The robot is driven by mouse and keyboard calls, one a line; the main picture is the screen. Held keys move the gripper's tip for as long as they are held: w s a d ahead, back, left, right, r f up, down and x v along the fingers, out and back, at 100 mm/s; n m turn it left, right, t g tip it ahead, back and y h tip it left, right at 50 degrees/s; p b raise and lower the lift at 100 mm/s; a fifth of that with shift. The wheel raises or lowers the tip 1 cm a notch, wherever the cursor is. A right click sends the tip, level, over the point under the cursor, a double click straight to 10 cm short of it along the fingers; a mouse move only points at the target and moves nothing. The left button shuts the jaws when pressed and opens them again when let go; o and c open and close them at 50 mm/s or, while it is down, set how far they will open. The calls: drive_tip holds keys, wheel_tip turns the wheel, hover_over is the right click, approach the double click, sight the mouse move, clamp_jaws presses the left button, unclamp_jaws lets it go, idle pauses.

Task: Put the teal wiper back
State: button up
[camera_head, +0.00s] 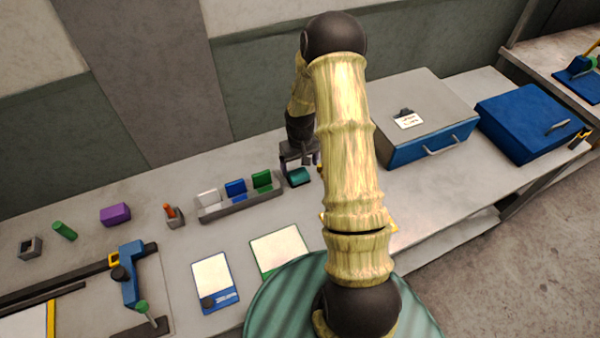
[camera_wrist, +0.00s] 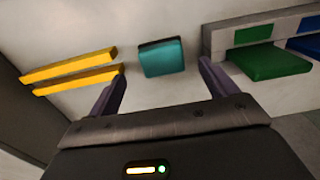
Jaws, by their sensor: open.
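The teal wiper (camera_head: 299,178) lies on the bench, just right of the rack, under my gripper (camera_head: 301,165). In the wrist view the teal wiper (camera_wrist: 162,58) is a small block, centred ahead of my open fingers (camera_wrist: 162,76), with a gap on each side. Nothing is between the pads that I can see as gripped. The grey rack (camera_head: 240,208) holds a white wiper (camera_head: 208,198), a blue wiper (camera_head: 235,188) and a green wiper (camera_head: 262,180). The rack's green end also shows in the wrist view (camera_wrist: 270,62).
Two yellow bars (camera_wrist: 72,68) lie left of the wiper in the wrist view. A blue-fronted grey box (camera_head: 425,110) and a blue case (camera_head: 530,118) stand right of my arm. Two framed cards (camera_head: 212,275) lie in front. A blue clamp tool (camera_head: 130,275) stands at left.

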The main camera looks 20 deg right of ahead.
sight(299, 174)
drive_tip(key=shift+r+b, duration=0.6)
drive_tip(key=shift+r, duration=2.3)
drive_tip(key=s+a+r+t, duration=0.1)
drive_tip(key=s+a+r, duration=0.4)
drive_tip(key=s, duration=0.3)
drive_tip(key=s+a+r+t, duration=0.1)
drive_tip(key=s+a+r, duration=0.4)
drive_tip(key=s+r, duration=0.3)
drive_tip(key=shift+s+a+r+t, duration=0.3)
drive_tip(key=shift+s, duration=0.25)
